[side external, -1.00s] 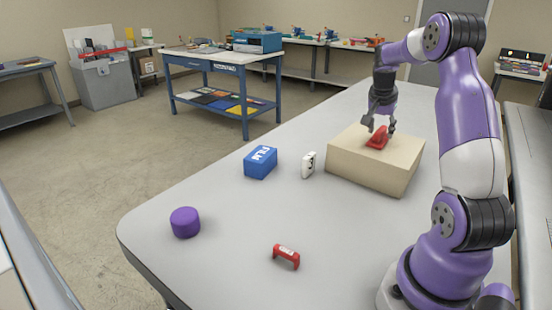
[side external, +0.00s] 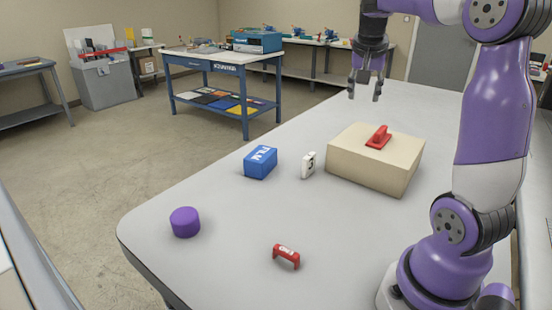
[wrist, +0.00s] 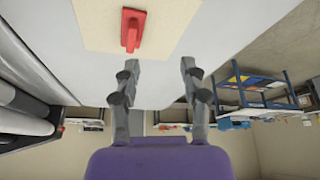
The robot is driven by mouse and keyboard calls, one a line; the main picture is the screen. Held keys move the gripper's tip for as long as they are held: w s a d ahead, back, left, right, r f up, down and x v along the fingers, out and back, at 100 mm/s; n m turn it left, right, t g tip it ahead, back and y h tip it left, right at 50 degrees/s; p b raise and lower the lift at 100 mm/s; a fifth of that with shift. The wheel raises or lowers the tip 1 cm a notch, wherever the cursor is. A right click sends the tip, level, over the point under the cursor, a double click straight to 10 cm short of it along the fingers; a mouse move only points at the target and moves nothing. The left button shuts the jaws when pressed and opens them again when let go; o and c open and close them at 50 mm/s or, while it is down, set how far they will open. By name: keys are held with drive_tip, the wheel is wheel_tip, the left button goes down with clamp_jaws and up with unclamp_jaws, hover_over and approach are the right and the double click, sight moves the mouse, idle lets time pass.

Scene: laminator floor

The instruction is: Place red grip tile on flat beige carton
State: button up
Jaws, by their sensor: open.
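The red grip tile (side external: 379,137) lies on top of the flat beige carton (side external: 365,172), its raised handle facing up. In the wrist view the red grip tile (wrist: 132,29) rests on the carton's top (wrist: 95,22), clear of its edges. My gripper (side external: 364,92) is open and empty, above and to the left of the carton in the side view, apart from the tile. In the wrist view my gripper's fingers (wrist: 155,82) are spread with nothing between them.
On the grey table (side external: 235,225) stand a blue film box (side external: 260,162), a small white numbered block (side external: 308,165) next to the carton, a purple cylinder (side external: 185,222) and a red handle-shaped piece (side external: 286,256). The table's front middle is mostly clear.

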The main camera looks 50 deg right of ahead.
drive_tip(key=s+a+f+n+t+y, duration=0.2)
drive_tip(key=a+n, duration=0.5)
drive_tip(key=a, duration=0.6)
drive_tip(key=s+a+f+n+t+y, duration=0.2)
drive_tip(key=a+f+n, duration=0.2)
drive_tip(key=a, duration=0.9)
drive_tip(key=n, duration=0.3)
drive_tip(key=shift+y, duration=0.3)
